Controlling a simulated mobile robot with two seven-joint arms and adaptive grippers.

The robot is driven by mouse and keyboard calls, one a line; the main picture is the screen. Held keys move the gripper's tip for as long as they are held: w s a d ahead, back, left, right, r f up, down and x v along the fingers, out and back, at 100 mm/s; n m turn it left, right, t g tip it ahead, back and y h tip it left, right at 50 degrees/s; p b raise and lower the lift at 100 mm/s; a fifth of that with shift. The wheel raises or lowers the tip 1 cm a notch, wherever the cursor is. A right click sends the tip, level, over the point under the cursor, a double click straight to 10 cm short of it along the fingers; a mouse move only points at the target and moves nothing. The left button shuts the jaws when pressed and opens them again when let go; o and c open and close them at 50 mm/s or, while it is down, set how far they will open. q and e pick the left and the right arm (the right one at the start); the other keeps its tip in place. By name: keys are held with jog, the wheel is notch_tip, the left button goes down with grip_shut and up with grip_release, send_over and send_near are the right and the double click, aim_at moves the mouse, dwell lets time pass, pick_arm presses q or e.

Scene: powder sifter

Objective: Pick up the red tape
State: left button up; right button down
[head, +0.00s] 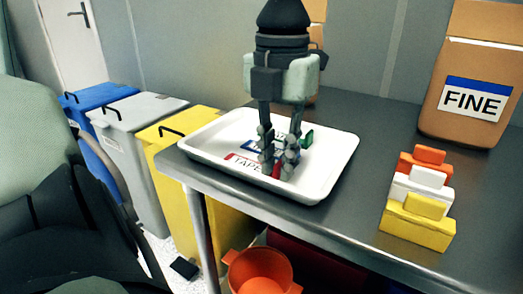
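The red tape (276,170) is a small red piece low over the white tray (340,163), mostly hidden by my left gripper's fingers. My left gripper (277,166) points straight down over the tray. Its fingers lean in towards each other, with the red tape between the tips, and look shut on it. Whether the tape still touches the tray I cannot tell. My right gripper is not in view.
A green piece (307,138) lies in the tray, and a red-striped label (243,163) reads TAPE. Orange (421,162), white (420,187) and yellow (418,226) blocks stand right on the grey table (340,222). A brown FINE container (450,120) stands behind. Bins stand left.

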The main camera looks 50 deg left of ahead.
pick_arm(q)
jog(key=shift+f, duration=0.25)
grip_shut()
jog(key=shift+r, duration=0.15)
